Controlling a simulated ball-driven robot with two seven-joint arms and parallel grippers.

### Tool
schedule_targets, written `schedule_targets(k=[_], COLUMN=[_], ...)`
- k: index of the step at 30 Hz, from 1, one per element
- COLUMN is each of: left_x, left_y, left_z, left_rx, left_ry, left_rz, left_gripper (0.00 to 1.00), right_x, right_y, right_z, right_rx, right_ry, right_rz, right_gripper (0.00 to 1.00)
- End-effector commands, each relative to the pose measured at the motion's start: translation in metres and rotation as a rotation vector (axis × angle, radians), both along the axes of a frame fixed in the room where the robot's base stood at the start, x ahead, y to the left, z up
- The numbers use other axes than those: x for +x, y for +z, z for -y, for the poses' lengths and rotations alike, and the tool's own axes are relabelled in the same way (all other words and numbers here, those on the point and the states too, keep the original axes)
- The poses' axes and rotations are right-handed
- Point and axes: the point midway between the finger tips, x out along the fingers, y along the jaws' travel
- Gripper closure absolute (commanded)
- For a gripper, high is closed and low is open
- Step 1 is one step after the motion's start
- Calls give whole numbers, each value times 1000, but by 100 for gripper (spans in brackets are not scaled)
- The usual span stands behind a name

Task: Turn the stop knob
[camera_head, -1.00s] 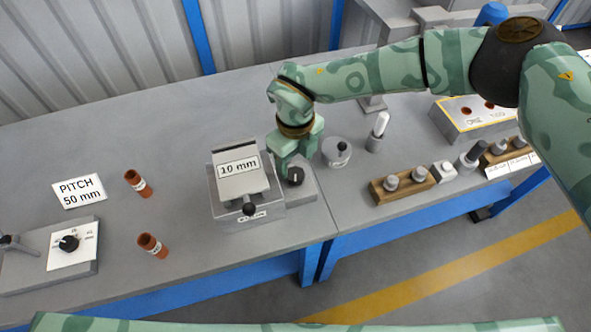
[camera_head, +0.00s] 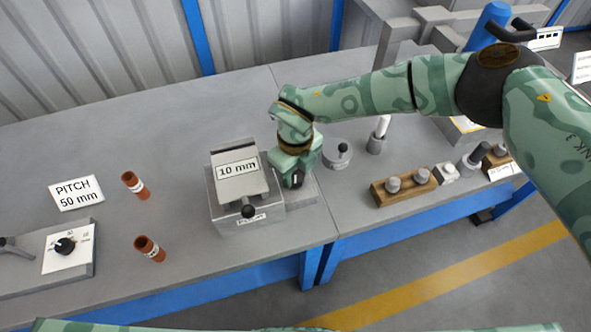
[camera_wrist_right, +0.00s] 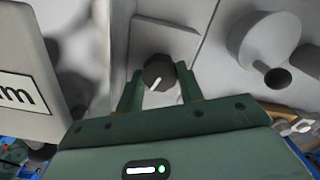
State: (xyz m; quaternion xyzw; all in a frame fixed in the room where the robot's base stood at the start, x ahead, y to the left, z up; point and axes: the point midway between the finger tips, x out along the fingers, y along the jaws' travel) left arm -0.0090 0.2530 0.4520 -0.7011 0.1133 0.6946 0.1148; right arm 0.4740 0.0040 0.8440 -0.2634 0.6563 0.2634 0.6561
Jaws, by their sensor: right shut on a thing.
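A small black knob (camera_head: 297,180) sits on a low grey plate (camera_head: 308,187) to the right of the box marked "10 mm" (camera_head: 262,208). In the right wrist view this knob (camera_wrist_right: 158,71) has a white pointer line slanting down and left. My right gripper (camera_head: 293,177) is down over the plate and shut on this knob. In the right wrist view the two green fingers of my right gripper (camera_wrist_right: 160,88) stand on either side of the knob. The fingers partly hide the knob in the head view. My left gripper is not in view.
A second black knob (camera_head: 65,246) is on a white-faced panel at the far left. A round grey part (camera_head: 336,156) is close to the gripper's right.

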Motion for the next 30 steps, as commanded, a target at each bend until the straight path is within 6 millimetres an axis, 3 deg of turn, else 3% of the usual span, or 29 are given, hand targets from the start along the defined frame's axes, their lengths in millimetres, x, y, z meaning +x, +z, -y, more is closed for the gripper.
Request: schedule_targets(k=[11, 30], left_x=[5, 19], left_y=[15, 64], left_z=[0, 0], left_rx=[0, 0], left_ry=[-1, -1], left_rz=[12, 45], left_gripper=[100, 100], right_x=[0, 0], right_y=[3, 4], right_z=[0, 0], right_rx=[0, 0], right_ry=[-149, -741], right_rz=[1, 1], right_gripper=[86, 86])
